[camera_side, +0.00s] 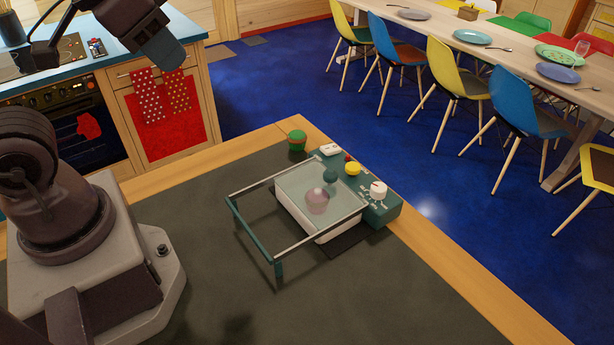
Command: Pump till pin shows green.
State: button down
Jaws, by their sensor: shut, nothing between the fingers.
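A vacuum-box device stands on the dark mat, with a white tray (330,234) under a clear lid (305,182) and a teal control housing (386,208) along its right side. A pinkish round thing (317,200) shows through the lid. A dark teal knob (330,176) is near the lid's far edge. The housing carries a yellow button (353,168), a white dial (378,190), a white part (330,149) and a small red part. I cannot make out a green pin. My gripper (168,52) is at the upper left, shut and empty, well away from the device.
A teal-legged rail frame (277,268) extends from the device's near side. The mat (390,310) is bare in front. A kitchen counter with an oven (75,130) is at the back left.

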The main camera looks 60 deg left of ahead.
jog(key=w+a+f+m+g+y, duration=0.1)
jog(key=w+a+f+g+y, duration=0.15)
jog(key=w+f, duration=0.5)
jog(key=m+t+h, duration=0.5)
jog(key=m+h, duration=0.1)
jog(key=m, duration=0.7)
send_over(353, 168)
notch_tip(353, 168, down, 9)
jog(key=shift+f, duration=0.2)
jog(key=shift+f, duration=0.15)
jog(key=shift+f, duration=4.3)
